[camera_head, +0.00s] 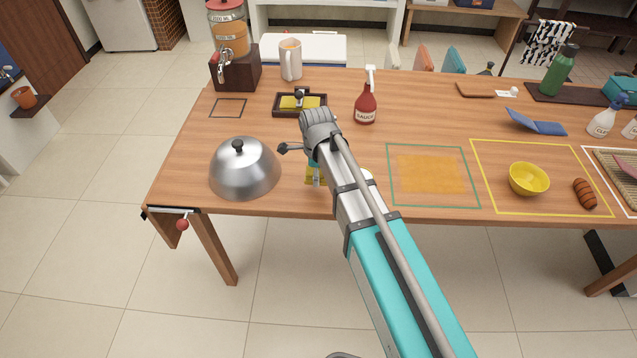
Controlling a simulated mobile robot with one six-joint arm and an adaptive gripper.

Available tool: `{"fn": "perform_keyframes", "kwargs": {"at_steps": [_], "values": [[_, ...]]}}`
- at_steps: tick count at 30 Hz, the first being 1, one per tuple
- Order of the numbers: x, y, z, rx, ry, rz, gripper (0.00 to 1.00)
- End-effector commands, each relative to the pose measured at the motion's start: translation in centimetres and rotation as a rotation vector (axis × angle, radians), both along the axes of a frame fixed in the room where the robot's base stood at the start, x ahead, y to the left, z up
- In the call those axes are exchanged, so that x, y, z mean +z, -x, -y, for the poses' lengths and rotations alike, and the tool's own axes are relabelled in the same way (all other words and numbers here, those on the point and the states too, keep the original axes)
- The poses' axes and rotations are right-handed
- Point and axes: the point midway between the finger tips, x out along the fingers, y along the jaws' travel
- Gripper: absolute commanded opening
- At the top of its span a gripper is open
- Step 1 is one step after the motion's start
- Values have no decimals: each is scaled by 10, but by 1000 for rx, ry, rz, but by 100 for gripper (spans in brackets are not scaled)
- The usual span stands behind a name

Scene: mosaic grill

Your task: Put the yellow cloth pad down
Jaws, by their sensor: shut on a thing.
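My gripper (314,180) is over the front left part of the wooden table, mostly hidden behind my own arm. It is shut on the yellow cloth pad (309,175), of which only a small yellow piece shows beside the arm. I cannot tell whether the pad touches the table. A black tray (277,106) with something yellow in it stands behind the gripper. To the right of my arm, a green outline (389,178) on the table surrounds an orange, smeared-looking patch (431,173).
A steel dome lid (244,170) stands close left of my gripper. A red sauce bottle (366,102) stands behind the arm. A yellow bowl (528,180) and a sausage (584,194) lie inside the yellow outline at right. The table's front edge (280,209) is near.

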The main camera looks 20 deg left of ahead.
Motion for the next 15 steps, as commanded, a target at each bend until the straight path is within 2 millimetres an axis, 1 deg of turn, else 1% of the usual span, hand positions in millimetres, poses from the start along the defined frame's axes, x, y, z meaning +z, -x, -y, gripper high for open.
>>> {"fn": "perform_keyframes", "kwargs": {"at_steps": [5,8,15], "values": [[-6,-2,-4,1,0,0,32],[-14,-4,-9,1,0,0,32],[-34,-3,-8,1,0,0,32]]}}
